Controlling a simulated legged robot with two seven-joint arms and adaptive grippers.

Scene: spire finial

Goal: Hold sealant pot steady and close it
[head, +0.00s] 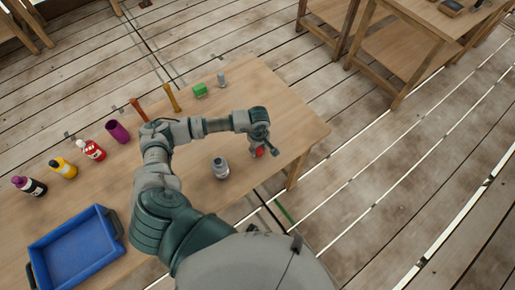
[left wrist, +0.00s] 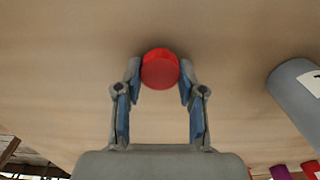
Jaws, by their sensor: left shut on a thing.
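The grey pot (head: 220,169), which looks like the sealant pot, stands upright on the table, left of my left gripper (head: 262,147). A grey cylinder with a pale label (left wrist: 300,92), likely the same pot, shows at the right edge of the left wrist view. My left gripper (left wrist: 160,76) is shut on a round red lid-like piece (left wrist: 160,69), held between its fingertips. The red piece (head: 259,152) shows in part below the gripper in the head view. It is apart from the pot. My right gripper is not in view.
A blue tray (head: 117,252) sits at the left front. The table's right edge is close to my left gripper.

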